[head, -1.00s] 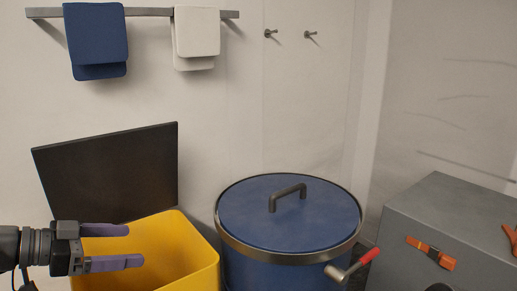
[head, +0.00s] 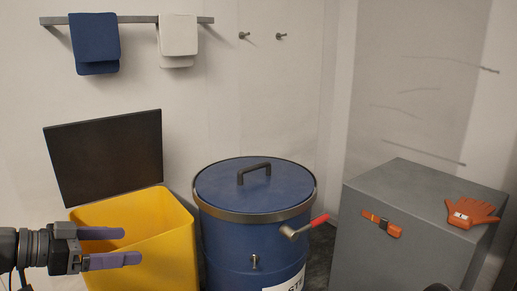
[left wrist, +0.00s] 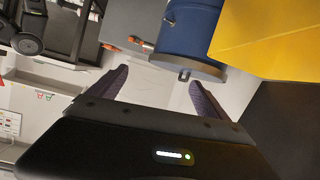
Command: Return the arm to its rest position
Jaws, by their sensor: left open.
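My left gripper (head: 112,247) comes in from the left in the head view, with its two purple fingers apart and nothing between them. It is in front of the yellow bin (head: 172,245) in the picture. In the left wrist view its fingers (left wrist: 155,92) are spread wide with only floor and wall seen between them.
A blue drum (head: 225,245) with a closed handled lid and red-tipped lever stands beside the yellow bin. A grey cabinet (head: 400,235) at right carries an orange strap-like item (head: 383,224) and an orange glove (head: 470,213). Towels (head: 94,42) hang on the wall rail.

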